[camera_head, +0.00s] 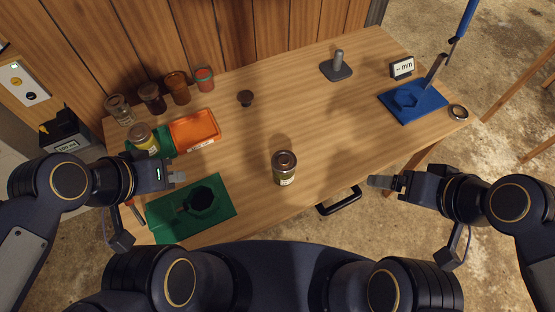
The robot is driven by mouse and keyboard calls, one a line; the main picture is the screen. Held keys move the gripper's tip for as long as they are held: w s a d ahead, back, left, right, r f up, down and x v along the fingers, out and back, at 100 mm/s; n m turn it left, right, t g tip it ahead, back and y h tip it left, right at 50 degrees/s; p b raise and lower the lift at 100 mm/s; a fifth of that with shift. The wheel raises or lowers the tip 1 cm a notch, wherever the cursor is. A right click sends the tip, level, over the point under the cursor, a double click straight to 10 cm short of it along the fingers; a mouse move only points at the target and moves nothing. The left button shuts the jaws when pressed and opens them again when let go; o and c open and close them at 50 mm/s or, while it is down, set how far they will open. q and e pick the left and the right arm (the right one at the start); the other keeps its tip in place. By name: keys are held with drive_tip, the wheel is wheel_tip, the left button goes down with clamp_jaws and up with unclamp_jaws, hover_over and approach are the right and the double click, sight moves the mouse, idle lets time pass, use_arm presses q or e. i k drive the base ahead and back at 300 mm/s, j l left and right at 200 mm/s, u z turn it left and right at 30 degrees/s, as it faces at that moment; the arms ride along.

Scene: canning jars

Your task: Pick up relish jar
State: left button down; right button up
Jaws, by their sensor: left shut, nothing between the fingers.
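A similar jar (143,139) stands at the left on a green surface. My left gripper (178,177) is shut and empty, above the table's left part, between the orange tray and the dark green mat, well left of the middle jar. My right gripper (378,182) is off the table's front edge, right of the middle jar and apart from it; its finger gap is unclear.
Several jars (178,88) line the back left. An orange tray (207,138) and a green mat (225,210) with a dark round opening lie left. The table's middle is clear.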

sight(283, 176)
drive_tip(key=i+l, duration=0.1)
drive_tip(key=l, duration=0.25)
drive_tip(key=i+l, duration=0.1)
drive_tip(key=l, duration=0.25)
drive_tip(key=l+u, duration=0.25)
drive_tip(key=u, duration=0.15)
drive_tip(key=l+u, duration=0.65)
drive_tip(key=u, duration=0.55)
